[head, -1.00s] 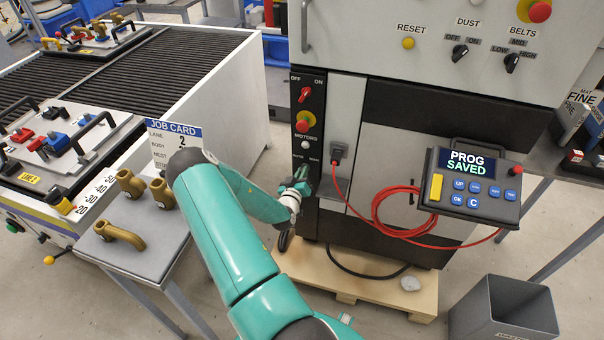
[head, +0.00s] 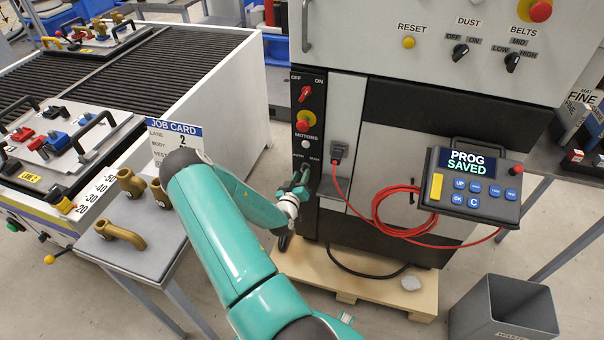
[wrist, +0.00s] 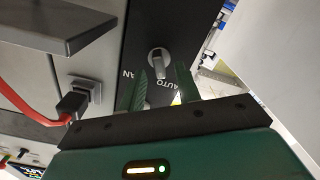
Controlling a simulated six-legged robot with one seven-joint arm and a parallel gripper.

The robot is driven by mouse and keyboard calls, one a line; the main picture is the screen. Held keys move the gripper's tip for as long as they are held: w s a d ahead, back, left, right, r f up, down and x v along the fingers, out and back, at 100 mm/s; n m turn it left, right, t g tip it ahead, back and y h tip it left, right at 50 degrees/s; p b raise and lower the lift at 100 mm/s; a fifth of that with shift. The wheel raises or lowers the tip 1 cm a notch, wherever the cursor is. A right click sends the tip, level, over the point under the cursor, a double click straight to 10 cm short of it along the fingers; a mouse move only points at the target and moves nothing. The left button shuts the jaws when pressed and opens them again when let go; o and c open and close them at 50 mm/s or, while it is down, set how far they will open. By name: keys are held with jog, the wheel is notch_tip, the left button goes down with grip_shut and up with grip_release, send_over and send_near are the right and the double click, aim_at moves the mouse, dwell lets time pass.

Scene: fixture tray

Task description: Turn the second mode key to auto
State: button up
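The mode key (wrist: 159,62) shows in the wrist view as a small silver lever on a round base, on the dark panel strip. In the head view my gripper (head: 299,182) is at the lower part of the black control strip (head: 308,121), below the AUTO and MAN labels.
Above are a white MOTORS button (head: 305,144), a red stop button (head: 304,124) and a red OFF/ON switch (head: 304,94). A grey plug (head: 337,152) with a red cable (head: 378,205) is close right. A pendant (head: 472,184) reads PROG SAVED.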

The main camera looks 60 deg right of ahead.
jog(key=s+a, duration=0.1)
jog(key=a, duration=1)
jog(key=shift+s+a, duration=0.25)
jog(key=shift+s, duration=0.15)
